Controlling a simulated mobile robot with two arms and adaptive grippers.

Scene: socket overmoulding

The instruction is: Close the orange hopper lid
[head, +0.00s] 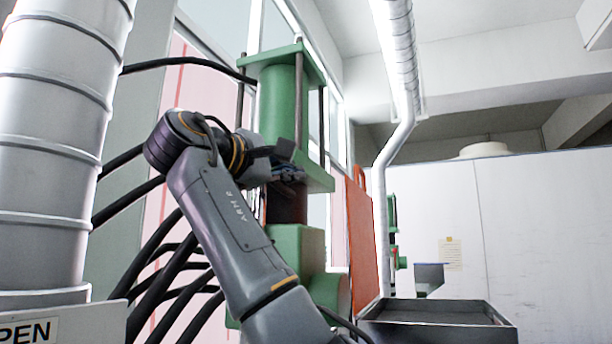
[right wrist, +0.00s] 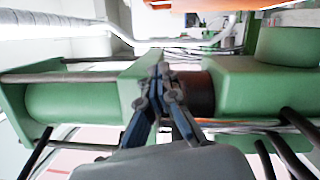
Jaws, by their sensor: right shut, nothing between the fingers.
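The orange hopper lid (head: 361,238) stands upright to the right of the green machine in the head view. An orange strip (right wrist: 212,4), probably the same lid, shows at the top edge of the right wrist view. My right gripper (head: 287,172) is raised in front of the green machine, to the left of the lid and apart from it. In the right wrist view the gripper's fingertips (right wrist: 161,70) are together with nothing between them. My left gripper is not in view.
The green machine (head: 282,100), with its cylinder and rods, stands close behind my right gripper. Black hoses (head: 160,290) hang at its left. A grey duct (head: 50,140) fills the far left. A dark metal tray (head: 440,312) sits at the lower right.

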